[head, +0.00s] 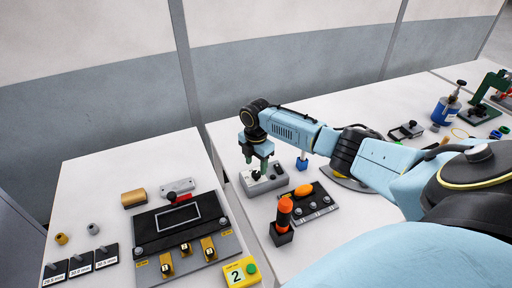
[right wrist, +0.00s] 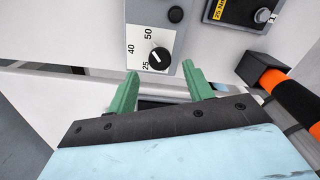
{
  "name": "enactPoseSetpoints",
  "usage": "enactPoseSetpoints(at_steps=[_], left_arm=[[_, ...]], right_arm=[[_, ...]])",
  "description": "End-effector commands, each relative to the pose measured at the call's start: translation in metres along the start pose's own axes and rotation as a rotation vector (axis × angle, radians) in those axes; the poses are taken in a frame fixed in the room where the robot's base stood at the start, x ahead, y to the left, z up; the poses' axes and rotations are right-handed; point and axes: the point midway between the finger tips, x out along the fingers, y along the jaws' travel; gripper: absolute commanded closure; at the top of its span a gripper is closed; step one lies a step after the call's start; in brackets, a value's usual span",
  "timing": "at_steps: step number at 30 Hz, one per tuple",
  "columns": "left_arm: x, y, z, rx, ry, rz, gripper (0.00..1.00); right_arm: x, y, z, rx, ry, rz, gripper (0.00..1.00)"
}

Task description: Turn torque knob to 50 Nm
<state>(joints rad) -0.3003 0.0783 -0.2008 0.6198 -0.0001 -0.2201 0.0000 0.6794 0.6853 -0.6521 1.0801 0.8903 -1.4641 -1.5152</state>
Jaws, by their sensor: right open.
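The torque knob (right wrist: 159,58) is a round black dial on a white scale plate (right wrist: 150,37) marked 25, 40 and 50. It has a small white mark, but I cannot tell exactly which number it points to. The plate is on a grey box (head: 248,184) on the right-hand table in the head view. My right gripper (head: 259,165) points down over this box. In the right wrist view its green fingers (right wrist: 160,70) are open and empty, with the knob showing between and just beyond the tips. I cannot tell whether they touch it. My left gripper is out of view.
An orange-handled tool (head: 283,215) stands in a black holder in front of the box. A black panel (head: 318,208) with an orange item lies to its right. A dark fixture board (head: 150,227) and a yellow block marked 2 (head: 241,273) are on the left table.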

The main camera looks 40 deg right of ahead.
Motion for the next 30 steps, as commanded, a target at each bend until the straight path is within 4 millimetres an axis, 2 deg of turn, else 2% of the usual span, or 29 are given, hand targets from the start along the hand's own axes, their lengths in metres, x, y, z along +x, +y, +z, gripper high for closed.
enactPoseSetpoints(at_steps=[1,6,12,18,30], left_arm=[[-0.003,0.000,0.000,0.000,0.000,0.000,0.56],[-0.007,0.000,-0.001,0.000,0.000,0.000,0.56],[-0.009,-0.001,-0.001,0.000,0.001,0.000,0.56],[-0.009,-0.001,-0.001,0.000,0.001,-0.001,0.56],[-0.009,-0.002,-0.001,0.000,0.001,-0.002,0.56]], right_arm=[[-0.015,0.001,0.001,0.000,-0.002,0.004,0.49],[-0.054,0.001,0.001,0.001,-0.003,0.006,0.49],[-0.086,0.001,0.001,0.002,-0.002,0.003,0.49],[-0.098,0.000,0.001,0.002,-0.001,0.001,0.49],[-0.098,0.000,0.001,0.002,-0.001,0.001,0.49]])
